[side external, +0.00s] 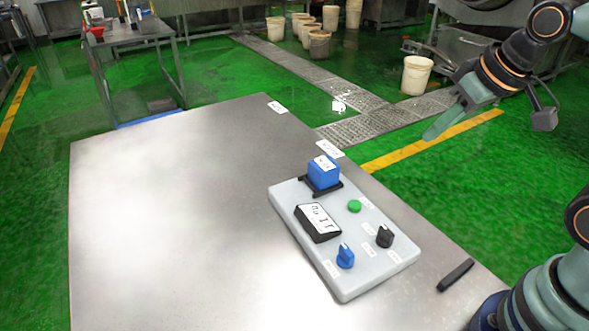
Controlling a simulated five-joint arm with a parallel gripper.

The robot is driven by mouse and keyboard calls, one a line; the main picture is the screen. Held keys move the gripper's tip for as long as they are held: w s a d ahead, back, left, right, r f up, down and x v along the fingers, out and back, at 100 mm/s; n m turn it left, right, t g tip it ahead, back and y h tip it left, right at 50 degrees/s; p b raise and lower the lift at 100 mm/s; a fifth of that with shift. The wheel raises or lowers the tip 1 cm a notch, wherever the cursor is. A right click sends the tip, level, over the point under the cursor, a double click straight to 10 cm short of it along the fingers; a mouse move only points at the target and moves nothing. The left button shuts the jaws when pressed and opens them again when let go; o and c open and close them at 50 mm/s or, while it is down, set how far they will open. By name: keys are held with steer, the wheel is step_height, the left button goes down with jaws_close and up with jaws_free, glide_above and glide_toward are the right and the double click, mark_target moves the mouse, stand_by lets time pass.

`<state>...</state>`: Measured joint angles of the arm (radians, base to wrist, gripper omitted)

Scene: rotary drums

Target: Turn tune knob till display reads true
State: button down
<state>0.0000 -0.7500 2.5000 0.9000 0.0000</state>
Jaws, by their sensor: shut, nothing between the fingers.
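A light grey control panel (390,266) lies on the metal table. It carries a small tilted display (317,219) with a white face; its dark characters are too small to read surely. A blue knob (345,256) is at the panel's front edge and a black knob (384,237) is to its right. Their labels are too small to read, so I cannot tell which is the tune knob. A blue drum-like block (323,173) in a black holder is at the back, with a green button (354,206) nearby. My gripper (430,136) is shut and empty, up and right of the panel, touching nothing.
The metal table (170,220) is bare left of the panel. A dark bar (455,275) lies right of the panel near the table's edge. White labels (330,149) sit along the far edge. Buckets (416,75) and benches stand far off on the green floor.

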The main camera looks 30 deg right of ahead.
steer(key=c, duration=0.9)
jaws_free()
steer(key=shift+a, duration=0.15)
steer(key=o, duration=0.5)
steer(key=shift+w+a+f+n, duration=0.2)
steer(key=shift+a+n, duration=0.25)
steer(key=shift+n, duration=0.15)
steer(key=shift+c, duration=0.2)
steer(key=n+g, duration=0.6)
steer(key=n, duration=1)
glide_toward(347, 250)
step_height(347, 250, down, 9)
steer(key=shift+s+f, duration=0.1)
steer(key=shift+s, duration=0.05)
